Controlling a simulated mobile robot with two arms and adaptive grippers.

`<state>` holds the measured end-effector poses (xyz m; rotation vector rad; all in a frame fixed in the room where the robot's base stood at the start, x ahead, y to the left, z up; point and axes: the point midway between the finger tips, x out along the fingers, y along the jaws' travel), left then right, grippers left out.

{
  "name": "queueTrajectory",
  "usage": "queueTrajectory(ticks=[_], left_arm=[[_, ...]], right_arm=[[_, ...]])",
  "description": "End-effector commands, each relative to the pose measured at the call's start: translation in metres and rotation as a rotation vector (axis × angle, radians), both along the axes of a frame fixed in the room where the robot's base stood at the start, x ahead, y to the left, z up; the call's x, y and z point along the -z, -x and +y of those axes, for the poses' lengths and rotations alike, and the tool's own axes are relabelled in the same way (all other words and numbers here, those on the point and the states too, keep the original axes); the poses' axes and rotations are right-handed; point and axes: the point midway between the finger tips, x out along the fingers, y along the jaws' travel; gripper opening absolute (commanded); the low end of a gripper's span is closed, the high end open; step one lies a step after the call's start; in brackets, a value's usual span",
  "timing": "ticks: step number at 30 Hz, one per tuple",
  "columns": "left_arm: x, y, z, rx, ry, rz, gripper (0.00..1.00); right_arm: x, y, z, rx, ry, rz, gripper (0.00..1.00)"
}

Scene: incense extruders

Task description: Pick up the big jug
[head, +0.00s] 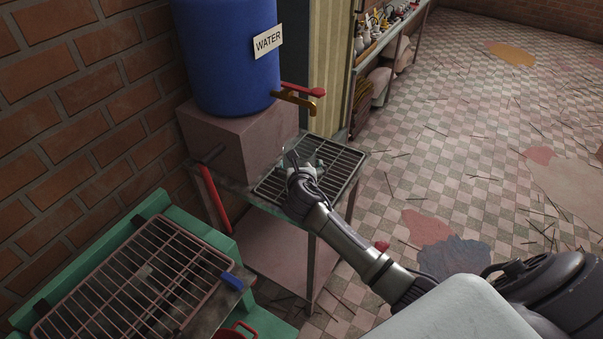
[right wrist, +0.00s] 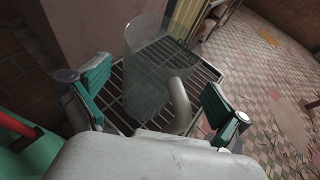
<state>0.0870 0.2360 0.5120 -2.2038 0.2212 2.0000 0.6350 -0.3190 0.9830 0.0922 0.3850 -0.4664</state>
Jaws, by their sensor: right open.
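The big jug (right wrist: 143,70) is clear and see-through and stands upright on a metal grate in the right wrist view. Its pale curved handle (right wrist: 181,104) faces my right gripper. The right gripper (right wrist: 155,88) is open, with its green-padded fingers on either side of the handle and apart from it. In the head view my right gripper (head: 304,172) is over the grate under the water tap. There the jug is mostly hidden by the gripper and hard to make out. My left gripper is not in view.
A blue water barrel (head: 228,50) with a brass tap (head: 297,97) stands on a block (head: 235,145) behind the grate (head: 340,165). A green frame with a wire rack (head: 140,285) is at lower left. A cluttered shelf (head: 390,35) stands farther back. Floor at right is mostly open.

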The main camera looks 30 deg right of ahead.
Motion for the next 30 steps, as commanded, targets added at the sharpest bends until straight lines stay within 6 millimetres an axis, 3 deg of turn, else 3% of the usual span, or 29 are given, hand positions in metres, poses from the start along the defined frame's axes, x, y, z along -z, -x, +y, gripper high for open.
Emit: queueTrajectory(ticks=[6, 15, 28, 30], left_arm=[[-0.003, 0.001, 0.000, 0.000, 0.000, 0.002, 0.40], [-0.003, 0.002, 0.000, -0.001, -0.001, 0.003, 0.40], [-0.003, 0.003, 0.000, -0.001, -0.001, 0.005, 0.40], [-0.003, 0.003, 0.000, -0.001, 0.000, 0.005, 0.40]], right_arm=[[0.009, -0.022, -0.010, 0.000, -0.001, 0.000, 1.00], [0.012, -0.025, -0.012, -0.001, 0.000, 0.000, 1.00], [0.012, -0.025, -0.012, -0.001, 0.000, 0.000, 0.30], [0.011, -0.025, -0.012, -0.001, 0.000, -0.001, 0.26]])
